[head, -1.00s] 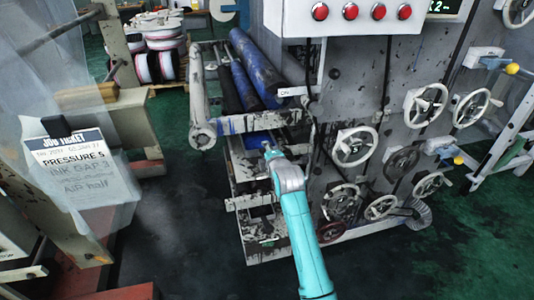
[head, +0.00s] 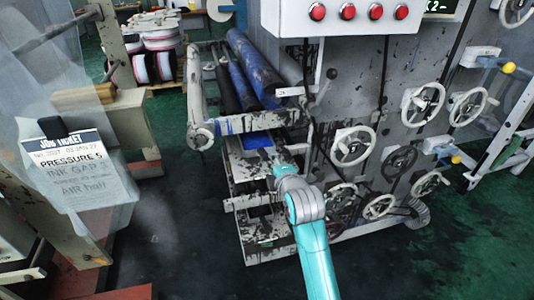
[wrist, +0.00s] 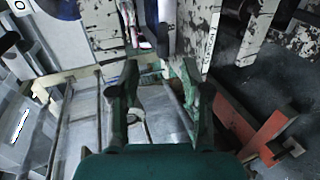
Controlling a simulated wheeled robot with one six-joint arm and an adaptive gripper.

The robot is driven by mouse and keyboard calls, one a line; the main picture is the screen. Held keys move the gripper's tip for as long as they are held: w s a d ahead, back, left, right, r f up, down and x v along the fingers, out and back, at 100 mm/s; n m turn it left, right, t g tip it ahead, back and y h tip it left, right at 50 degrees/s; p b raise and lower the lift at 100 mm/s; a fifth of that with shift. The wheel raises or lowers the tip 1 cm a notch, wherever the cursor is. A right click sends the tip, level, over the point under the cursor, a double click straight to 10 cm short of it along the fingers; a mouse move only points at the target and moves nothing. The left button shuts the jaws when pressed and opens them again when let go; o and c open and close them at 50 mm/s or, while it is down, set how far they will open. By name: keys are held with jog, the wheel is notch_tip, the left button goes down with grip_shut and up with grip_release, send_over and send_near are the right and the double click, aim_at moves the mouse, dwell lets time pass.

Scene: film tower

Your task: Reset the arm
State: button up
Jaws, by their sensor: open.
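My teal arm (head: 312,245) reaches up from the bottom of the head view toward the front of the printing machine (head: 350,100). Its grey wrist joint is in front of the machine's lower trays. My gripper's fingertips are hard to make out in the head view. In the wrist view, my gripper (wrist: 162,85) is open, with its two dark green fingers apart and nothing held between them. Blurred frame parts and machine panels lie beyond the fingers.
Blue rollers (head: 254,70) sit in the machine's frame. Several white handwheels (head: 354,146) and a red-button box (head: 345,15) are on its right. A job ticket (head: 75,165) hangs at left. Dark floor (head: 170,240) at lower left is clear.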

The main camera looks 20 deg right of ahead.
jog(key=s+f+m, duration=0.4)
jog(key=s+f, duration=0.5)
jog(key=s, duration=0.5)
jog(key=s+f+m, duration=0.5)
jog(key=s+f, duration=0.3)
jog(key=s, duration=0.5)
jog(key=s+r+m, duration=0.3)
jog(key=s+m, duration=0.1)
jog(key=s, duration=1)
jog(key=s+r+m, duration=0.3)
jog(key=s+m, duration=0.2)
jog(key=s, duration=0.9)
jog(key=shift+s+r+t, duration=0.3)
